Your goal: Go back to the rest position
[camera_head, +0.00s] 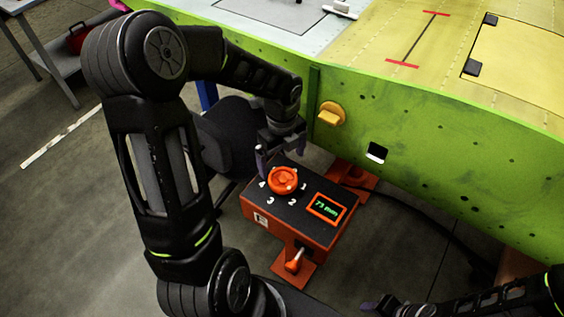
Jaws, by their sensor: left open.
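My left arm comes in from the left and bends over in front of the green wing jig panel. My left gripper (279,150) is open and points down just behind and above the round orange dial (283,180). I see nothing between its fingers, and I cannot tell whether a finger touches the dial. The dial sits on top of the orange control box (318,235), among the numbers 1 to 4. My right gripper (382,304) is low at the bottom edge, right of centre. Its jaw opening is not clear.
The green jig panel (440,150) stands close behind the box, with a yellow knob (331,114) on it. The box display (327,208) appears to read 73 mm. A black cable (440,232) runs right. Grey floor (70,230) is clear at left.

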